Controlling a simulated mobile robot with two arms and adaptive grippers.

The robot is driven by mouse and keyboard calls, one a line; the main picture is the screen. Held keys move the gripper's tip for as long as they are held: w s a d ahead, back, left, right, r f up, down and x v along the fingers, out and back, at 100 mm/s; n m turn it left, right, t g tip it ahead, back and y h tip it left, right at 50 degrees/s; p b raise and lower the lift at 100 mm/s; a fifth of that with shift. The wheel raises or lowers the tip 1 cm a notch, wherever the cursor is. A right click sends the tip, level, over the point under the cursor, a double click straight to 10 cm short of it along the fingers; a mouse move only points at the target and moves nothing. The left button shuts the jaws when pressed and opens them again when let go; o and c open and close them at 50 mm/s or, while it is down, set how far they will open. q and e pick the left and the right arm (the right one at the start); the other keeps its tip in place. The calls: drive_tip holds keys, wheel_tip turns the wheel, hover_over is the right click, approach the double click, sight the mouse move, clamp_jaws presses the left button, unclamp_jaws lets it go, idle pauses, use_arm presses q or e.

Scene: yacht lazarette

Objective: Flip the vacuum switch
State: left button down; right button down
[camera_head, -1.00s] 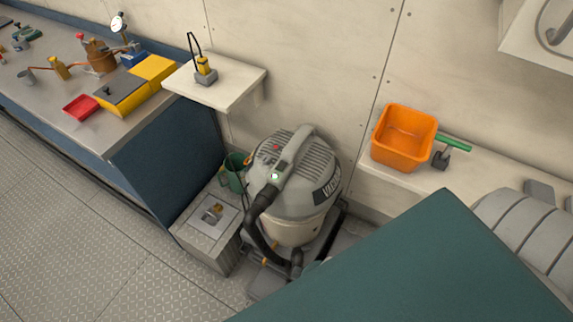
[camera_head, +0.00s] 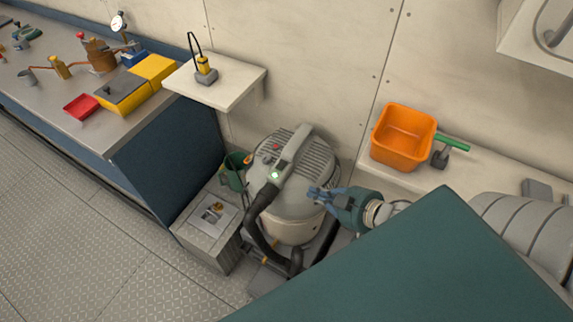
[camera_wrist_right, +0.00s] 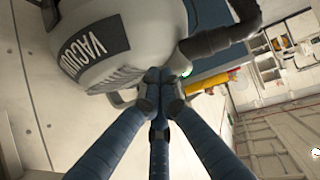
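The vacuum (camera_head: 292,207) is a grey canister with a ribbed lid, a top handle and a black hose, standing on the floor by the wall. A small lit green spot (camera_head: 275,175) shows on its control panel below the handle, and a red spot (camera_head: 276,147) sits farther up; I cannot tell which is the switch. My right gripper (camera_head: 314,192) is at the right side of the vacuum's lid, right of the green spot. In the right wrist view its blue fingertips (camera_wrist_right: 159,77) are together and empty, with the vacuum (camera_wrist_right: 125,20) behind them. My left gripper is out of view.
An orange bin (camera_head: 403,138) stands on a ledge at the right. A grey box (camera_head: 208,232) and a green container (camera_head: 234,172) are left of the vacuum. A workbench (camera_head: 60,78) with tools fills the left. Patterned floor at lower left is clear.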

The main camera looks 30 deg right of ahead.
wheel_tip(320, 180, up, 8)
drive_tip(key=w+d+n+t+y, duration=0.2)
drive_tip(key=y, duration=0.3)
drive_tip(key=shift+w+r, duration=0.25)
drive_tip(key=shift+w+a, duration=0.1)
drive_tip(key=b, duration=0.1)
hover_over(286, 174)
wheel_tip(286, 174, down, 2)
drive_tip(key=shift+f, duration=0.15)
wheel_tip(286, 174, down, 3)
drive_tip(key=shift+r, duration=0.2)
drive_tip(key=shift+f, duration=0.8)
